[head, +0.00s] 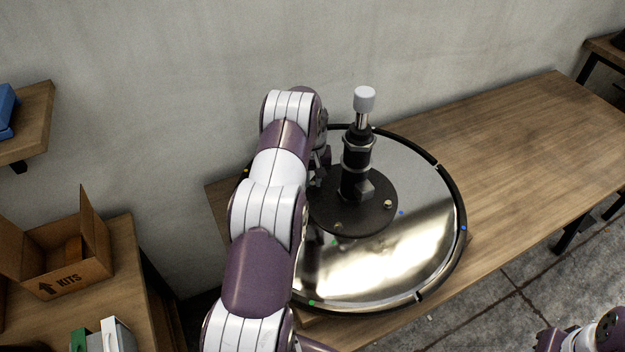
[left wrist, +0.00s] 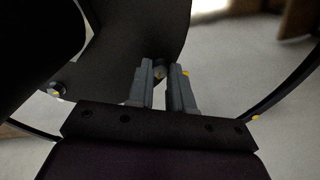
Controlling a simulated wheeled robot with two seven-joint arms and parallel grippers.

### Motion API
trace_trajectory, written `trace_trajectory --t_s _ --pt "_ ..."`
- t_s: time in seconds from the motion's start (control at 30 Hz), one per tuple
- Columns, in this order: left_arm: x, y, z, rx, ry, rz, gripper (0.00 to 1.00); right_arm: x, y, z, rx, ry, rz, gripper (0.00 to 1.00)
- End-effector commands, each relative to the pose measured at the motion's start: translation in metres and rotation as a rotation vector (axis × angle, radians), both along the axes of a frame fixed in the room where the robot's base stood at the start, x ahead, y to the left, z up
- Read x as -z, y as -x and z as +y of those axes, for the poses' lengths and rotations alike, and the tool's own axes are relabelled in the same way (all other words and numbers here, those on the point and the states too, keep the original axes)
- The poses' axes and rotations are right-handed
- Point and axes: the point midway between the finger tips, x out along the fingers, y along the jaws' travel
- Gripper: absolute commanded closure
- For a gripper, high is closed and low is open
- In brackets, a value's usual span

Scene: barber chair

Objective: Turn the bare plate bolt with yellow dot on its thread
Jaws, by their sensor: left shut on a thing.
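My left gripper (left wrist: 162,82) is shut on the bare plate bolt (left wrist: 160,72) at the edge of the dark mounting plate (left wrist: 125,45). A yellow dot (left wrist: 185,73) shows beside the right finger. In the head view my left gripper (head: 321,168) is at the left side of the plate (head: 355,222), largely hidden by my arm, and the held bolt is hidden there. Two other plate bolts, one at the right (head: 388,204) and one at the front (head: 338,227), stand apart from it. My right arm's end (head: 550,340) is at the bottom right corner; its jaws cannot be made out.
The plate lies on a shiny round base (head: 435,190) with a black rim and coloured dots. A black column (head: 357,160) with a white-capped rod rises from the plate. The base rests on a wooden table (head: 530,125), clear at right. An open box (head: 68,262) stands at left.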

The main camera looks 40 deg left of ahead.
Motion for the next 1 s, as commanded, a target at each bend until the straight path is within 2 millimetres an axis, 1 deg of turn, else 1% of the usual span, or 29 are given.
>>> trace_trajectory --t_s 0.4,1.0 --pt "0.000 -0.001 0.000 0.393 -0.001 -0.002 1.00 0.011 0.000 0.000 0.000 0.000 0.000 0.57" --pt "0.000 0.000 0.000 0.963 -0.001 -0.001 1.00 0.019 0.000 0.000 0.000 0.000 0.000 0.57"
